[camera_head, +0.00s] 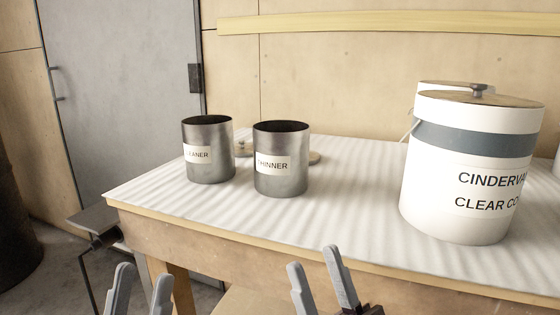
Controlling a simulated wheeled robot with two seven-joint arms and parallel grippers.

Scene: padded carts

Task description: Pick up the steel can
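Two open steel cans stand upright on the white ribbed table top. The can on the left (208,168) has a label partly turned away, reading "...EANER". The can on the right (281,182) is labelled "THINNER". They stand side by side with a small gap. My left gripper (141,284) is at the bottom left, in front of and below the table edge, with its fingers apart and nothing between them. My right gripper (313,267) is at the bottom centre, near the front edge, with its fingers apart and empty. Neither gripper touches a can.
A large white pail (425,200) labelled "CINDERVA... CLEAR CO..." stands on the right of the table (350,220). A grey door (120,90) and a wooden wall are behind. The table's front middle is clear.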

